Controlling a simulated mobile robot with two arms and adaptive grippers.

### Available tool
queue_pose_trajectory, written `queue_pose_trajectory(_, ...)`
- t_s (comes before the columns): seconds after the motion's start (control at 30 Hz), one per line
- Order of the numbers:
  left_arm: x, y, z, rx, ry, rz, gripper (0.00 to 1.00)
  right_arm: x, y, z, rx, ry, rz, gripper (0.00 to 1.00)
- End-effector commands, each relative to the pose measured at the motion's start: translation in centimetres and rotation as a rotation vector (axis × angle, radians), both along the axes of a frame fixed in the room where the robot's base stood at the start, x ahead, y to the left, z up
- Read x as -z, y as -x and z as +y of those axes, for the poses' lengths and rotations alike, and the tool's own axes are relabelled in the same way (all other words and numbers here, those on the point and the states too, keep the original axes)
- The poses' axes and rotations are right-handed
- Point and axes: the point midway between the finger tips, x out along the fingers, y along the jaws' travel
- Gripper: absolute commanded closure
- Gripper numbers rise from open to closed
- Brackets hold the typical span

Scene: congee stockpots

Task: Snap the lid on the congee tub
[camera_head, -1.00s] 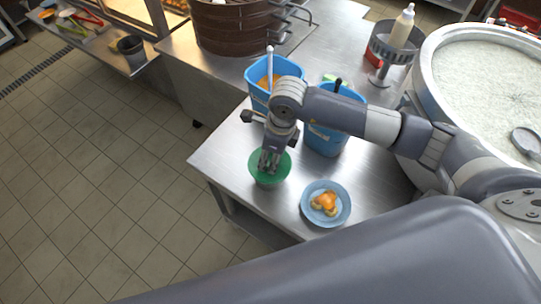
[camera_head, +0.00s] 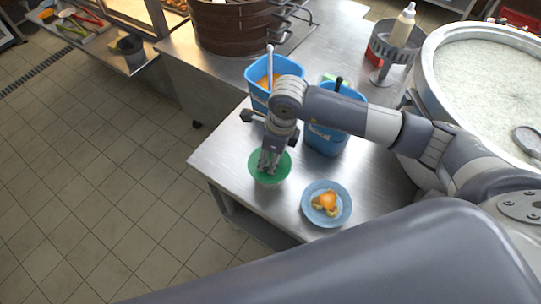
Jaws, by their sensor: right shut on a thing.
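A green round piece (camera_head: 282,174) is at the left front part of the steel table. It looks like the congee tub or its lid, and I cannot tell the two apart from here. My right gripper (camera_head: 269,168) reaches down from above with its fingertips shut at the middle of the green piece. The fingers and wrist cover part of it. I cannot see whether a lid is seated on a rim. My left gripper is not in view.
A blue plate (camera_head: 341,217) with orange and pale food lies right of the green piece. Two blue containers (camera_head: 263,99) (camera_head: 325,146) stand behind it. A big pot of congee (camera_head: 432,90) stands at the right. The steel table's (camera_head: 243,209) left edge is close.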

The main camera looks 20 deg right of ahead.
Motion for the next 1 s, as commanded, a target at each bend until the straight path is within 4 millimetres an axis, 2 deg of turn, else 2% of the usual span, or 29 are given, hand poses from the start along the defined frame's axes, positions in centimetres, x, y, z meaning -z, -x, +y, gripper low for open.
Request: queue_pose_trajectory(1.0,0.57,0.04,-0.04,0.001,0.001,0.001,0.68,0.05,0.04,0.0,0.0,-0.001,0.001,0.75)
